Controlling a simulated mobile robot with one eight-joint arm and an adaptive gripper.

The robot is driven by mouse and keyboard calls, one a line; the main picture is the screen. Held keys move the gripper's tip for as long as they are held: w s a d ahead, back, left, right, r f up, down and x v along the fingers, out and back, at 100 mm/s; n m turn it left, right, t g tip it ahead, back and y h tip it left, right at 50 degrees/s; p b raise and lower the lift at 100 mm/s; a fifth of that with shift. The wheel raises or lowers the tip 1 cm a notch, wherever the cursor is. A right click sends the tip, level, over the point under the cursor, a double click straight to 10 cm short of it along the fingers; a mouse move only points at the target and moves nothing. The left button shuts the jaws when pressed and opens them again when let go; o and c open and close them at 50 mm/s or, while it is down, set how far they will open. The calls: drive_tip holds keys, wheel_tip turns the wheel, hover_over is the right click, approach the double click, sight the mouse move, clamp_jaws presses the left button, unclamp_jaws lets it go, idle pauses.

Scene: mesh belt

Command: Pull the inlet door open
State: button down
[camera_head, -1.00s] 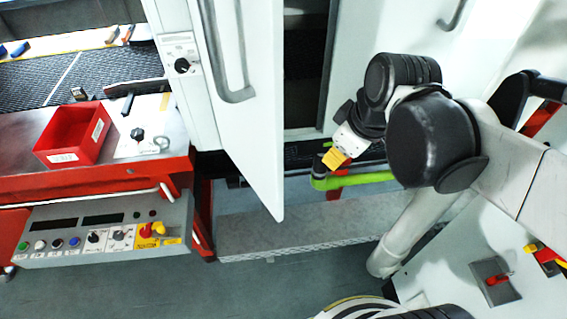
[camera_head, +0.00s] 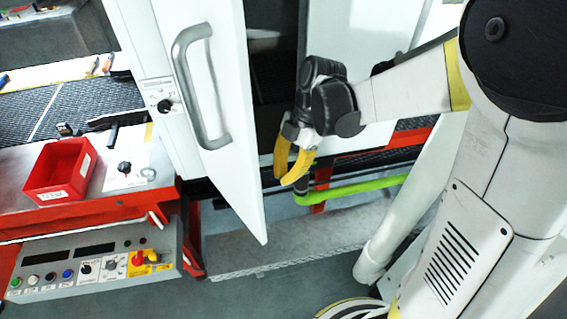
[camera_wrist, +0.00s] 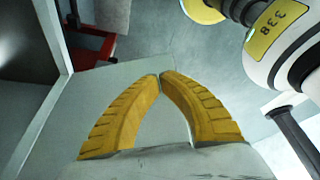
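The inlet door (camera_head: 240,175) is a tall white panel with a grey bar handle (camera_head: 216,138). It stands partly open, with a dark opening on its right. My gripper (camera_head: 284,181) has two yellow curved fingers and hangs just right of the door's free edge, pointing down, in front of the opening. I cannot tell whether it touches the door. In the wrist view the fingertips of my gripper (camera_wrist: 161,75) meet, with nothing seen between them. The handle is left of my gripper, apart from it.
A red bin (camera_head: 60,190) stands on the bench at the left, above a control panel (camera_head: 95,262) with knobs and buttons. A light green bar (camera_head: 350,190) runs low behind my gripper. Another white panel (camera_head: 365,40) stands right of the opening. Grey floor lies below.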

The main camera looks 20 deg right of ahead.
drive_tip(key=s+a+f+b, duration=0.1)
drive_tip(key=s+a+f, duration=0.1)
drive_tip(key=a+f, duration=0.3)
drive_tip(key=shift+s+a, duration=0.2)
